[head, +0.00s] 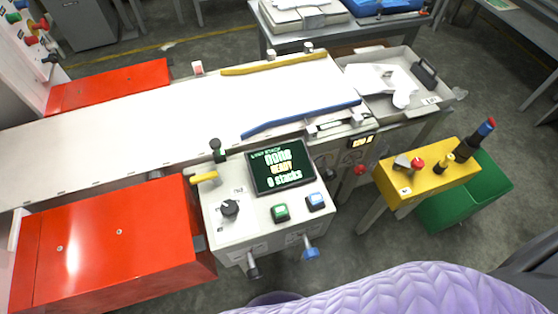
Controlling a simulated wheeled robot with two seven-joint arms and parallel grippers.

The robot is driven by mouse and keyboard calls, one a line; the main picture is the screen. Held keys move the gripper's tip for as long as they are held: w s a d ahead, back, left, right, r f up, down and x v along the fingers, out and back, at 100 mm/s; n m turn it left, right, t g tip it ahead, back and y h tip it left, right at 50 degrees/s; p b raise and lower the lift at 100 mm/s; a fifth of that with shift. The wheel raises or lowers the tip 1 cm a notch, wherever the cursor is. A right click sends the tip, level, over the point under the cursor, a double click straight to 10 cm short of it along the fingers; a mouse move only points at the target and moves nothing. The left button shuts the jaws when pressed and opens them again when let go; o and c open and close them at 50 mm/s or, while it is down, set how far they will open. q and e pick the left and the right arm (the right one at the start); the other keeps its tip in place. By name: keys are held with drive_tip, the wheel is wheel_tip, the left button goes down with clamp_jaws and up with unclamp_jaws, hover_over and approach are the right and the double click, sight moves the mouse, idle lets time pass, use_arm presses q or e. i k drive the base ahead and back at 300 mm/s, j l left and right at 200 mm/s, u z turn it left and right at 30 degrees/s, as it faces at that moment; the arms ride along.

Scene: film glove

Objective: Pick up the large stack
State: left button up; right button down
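No stack can be surely made out as the large one. White sheet-like pieces (380,82) lie in a grey tray (438,98) at the end of the conveyor, beside a dark block-shaped item (424,73). On the back table, a flat white pile or case (300,14) and a blue item (385,6) are cut off by the top edge. The control panel screen (281,166) shows green and yellow text, with a line that seems to read "0 stacks". Neither of my grippers is in view.
A white conveyor (150,115) with yellow (275,64) and blue (300,119) guide rails runs between red housings (110,86) (115,245). A yellow button box (428,173) and green bin (470,200) stand right. A purple quilted surface (390,290) fills the bottom. Bare floor shows behind.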

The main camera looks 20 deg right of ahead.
sight(365, 78)
drive_tip(key=z, duration=1.35)
